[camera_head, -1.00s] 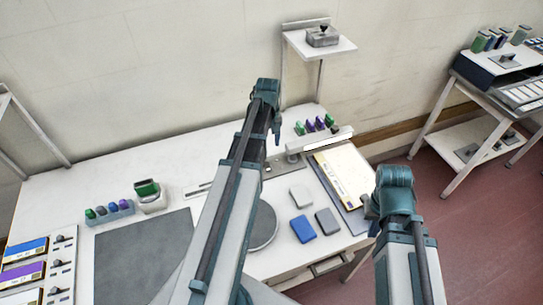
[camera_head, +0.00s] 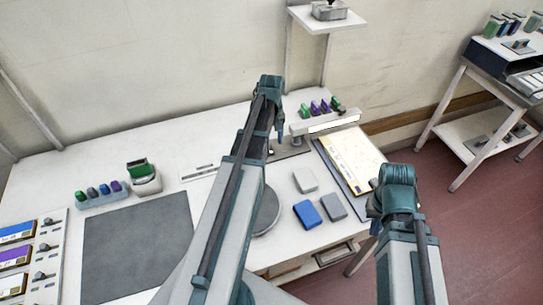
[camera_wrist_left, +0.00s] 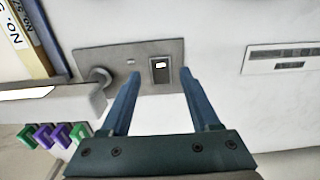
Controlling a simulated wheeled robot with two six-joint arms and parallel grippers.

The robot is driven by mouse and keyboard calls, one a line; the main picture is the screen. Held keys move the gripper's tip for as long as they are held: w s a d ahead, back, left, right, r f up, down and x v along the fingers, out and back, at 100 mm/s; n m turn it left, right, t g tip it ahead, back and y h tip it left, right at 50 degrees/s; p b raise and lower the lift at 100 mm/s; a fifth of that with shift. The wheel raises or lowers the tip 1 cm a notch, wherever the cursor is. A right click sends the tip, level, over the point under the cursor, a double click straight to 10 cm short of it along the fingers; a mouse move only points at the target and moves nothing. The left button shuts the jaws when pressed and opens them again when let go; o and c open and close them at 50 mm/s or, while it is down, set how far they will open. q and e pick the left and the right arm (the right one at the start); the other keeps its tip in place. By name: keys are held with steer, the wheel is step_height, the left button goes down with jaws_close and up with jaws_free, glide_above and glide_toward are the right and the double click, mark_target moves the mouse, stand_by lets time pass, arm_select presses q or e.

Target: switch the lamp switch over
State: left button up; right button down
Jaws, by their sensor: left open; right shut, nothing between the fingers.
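The lamp switch (camera_wrist_left: 160,68) is a dark-framed rocker with a light patch, set in a grey plate (camera_wrist_left: 120,56) on the white desk. In the head view the switch (camera_head: 271,151) shows small beside my left arm. My left gripper (camera_wrist_left: 160,75) is open and empty, its two fingers on either side of the switch in the wrist view; I cannot tell whether they touch it. In the head view my left gripper (camera_head: 281,135) is over the back of the desk. The white lamp bar (camera_head: 333,123) stands beside the plate. My right gripper (camera_head: 373,205) is shut, near the desk's right edge.
A blue block (camera_head: 310,214) and grey blocks lie in front. Green and purple pegs (camera_head: 318,107) stand behind the lamp bar. A dark mat (camera_head: 140,245) lies left.

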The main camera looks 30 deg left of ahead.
mark_target(272, 154)
arm_select(q)
step_height(272, 154, down, 5)
steer(key=b, duration=0.4)
steer(key=shift+f, duration=0.2)
steer(key=shift+r, duration=0.1)
jaws_close()
